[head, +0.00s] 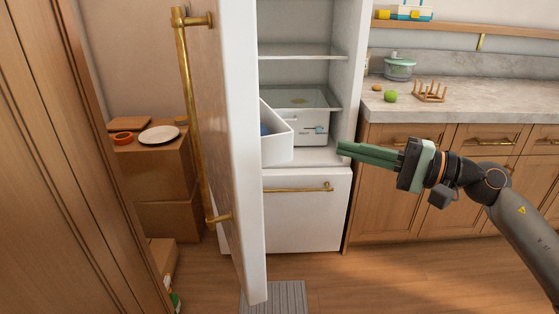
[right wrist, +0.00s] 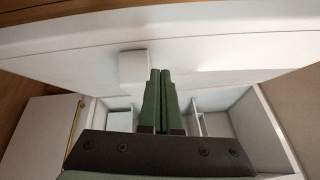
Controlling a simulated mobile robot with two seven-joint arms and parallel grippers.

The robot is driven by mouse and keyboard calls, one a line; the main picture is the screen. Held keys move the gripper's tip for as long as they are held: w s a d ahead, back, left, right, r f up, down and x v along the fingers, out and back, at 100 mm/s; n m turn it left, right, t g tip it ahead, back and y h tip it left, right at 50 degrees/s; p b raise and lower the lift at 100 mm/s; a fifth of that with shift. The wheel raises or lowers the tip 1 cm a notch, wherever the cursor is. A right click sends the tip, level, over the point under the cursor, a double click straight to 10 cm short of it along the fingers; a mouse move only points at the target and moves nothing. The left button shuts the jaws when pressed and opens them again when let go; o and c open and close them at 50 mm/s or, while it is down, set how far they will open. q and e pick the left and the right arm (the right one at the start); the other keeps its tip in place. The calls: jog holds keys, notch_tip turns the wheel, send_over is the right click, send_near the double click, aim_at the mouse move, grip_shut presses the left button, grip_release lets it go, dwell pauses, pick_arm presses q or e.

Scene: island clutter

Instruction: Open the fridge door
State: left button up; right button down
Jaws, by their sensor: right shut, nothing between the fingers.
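The fridge (head: 353,60) stands open in the head view, with its shelves and lower drawer front showing. The fridge door (head: 238,150) is swung out toward me, seen nearly edge-on, with a long brass handle (head: 190,110) on its outer face at the left. My right gripper (head: 340,147) has green fingers that are shut and empty. In the head view it points left, in front of the fridge's right side, apart from the handle. In the right wrist view the shut fingers (right wrist: 160,75) point at a white surface, with white compartments below. My left gripper is not in view.
A grey mat (head: 285,297) lies on the wooden floor below the door. Boxes (head: 155,170) with a white plate (head: 159,135) stand behind the door at left. A counter (head: 470,108) with a green fruit (head: 390,96) and a wooden rack (head: 430,92) is at right.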

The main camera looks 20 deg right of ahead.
pick_arm(q)
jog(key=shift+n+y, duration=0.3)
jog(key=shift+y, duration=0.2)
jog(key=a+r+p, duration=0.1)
jog(key=p, duration=0.1)
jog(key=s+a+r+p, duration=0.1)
jog(key=p, duration=0.2)
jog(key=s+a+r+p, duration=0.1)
jog(key=p, duration=0.1)
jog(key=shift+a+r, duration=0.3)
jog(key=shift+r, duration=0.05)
pick_arm(e)
jog(key=w+a+n, duration=0.2)
jog(key=w+a, duration=0.4)
jog(key=a, duration=0.5)
jog(key=shift+a+r, duration=0.15)
jog(key=shift+a, duration=0.05)
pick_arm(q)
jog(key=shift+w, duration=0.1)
